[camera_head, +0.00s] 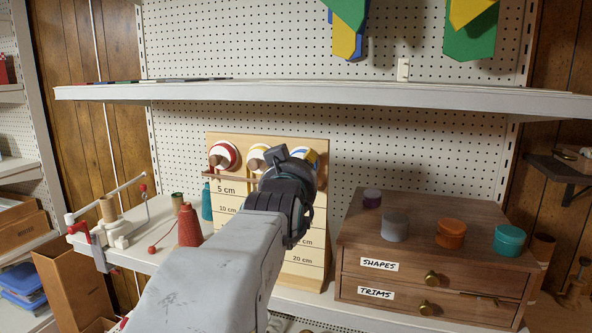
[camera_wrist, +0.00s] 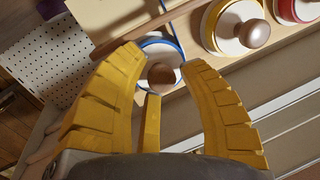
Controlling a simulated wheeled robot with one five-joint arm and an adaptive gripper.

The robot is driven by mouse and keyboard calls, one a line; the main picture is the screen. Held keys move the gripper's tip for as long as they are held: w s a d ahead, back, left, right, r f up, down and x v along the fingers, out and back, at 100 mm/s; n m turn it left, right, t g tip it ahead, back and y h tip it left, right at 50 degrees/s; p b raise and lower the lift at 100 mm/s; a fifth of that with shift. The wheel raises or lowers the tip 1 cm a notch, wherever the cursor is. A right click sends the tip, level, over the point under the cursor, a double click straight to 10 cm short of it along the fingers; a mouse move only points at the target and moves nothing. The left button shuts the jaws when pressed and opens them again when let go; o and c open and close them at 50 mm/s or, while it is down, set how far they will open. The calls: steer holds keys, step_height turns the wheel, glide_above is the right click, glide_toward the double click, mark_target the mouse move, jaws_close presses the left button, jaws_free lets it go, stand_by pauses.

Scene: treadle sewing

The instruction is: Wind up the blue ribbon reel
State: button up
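The blue ribbon reel (camera_wrist: 150,42) is a white disc with a blue rim and a wooden knob (camera_wrist: 162,76), on a wooden board. In the head view the reel (camera_head: 311,156) is mostly hidden behind my gripper (camera_head: 290,172). In the wrist view my gripper (camera_wrist: 163,60) is open, its yellow fingers on either side of the reel. The knob lies between the fingers, with visible gaps to them. A third yellow finger part is below the knob. I cannot tell how deep the fingers reach.
The yellow reel (camera_head: 257,157) and red reel (camera_head: 222,156) sit beside it on the board (camera_head: 270,142). A shelf (camera_head: 330,92) runs above. A wooden drawer box (camera_head: 440,268) with several lidded jars stands right. A red thread cone (camera_head: 189,227) stands left.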

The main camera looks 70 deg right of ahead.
steer(key=shift+o, duration=1)
steer(key=shift+a, duration=0.1)
steer(key=v, duration=1.1)
steer(key=shift+a, duration=0.4)
steer(key=shift+c, duration=0.4)
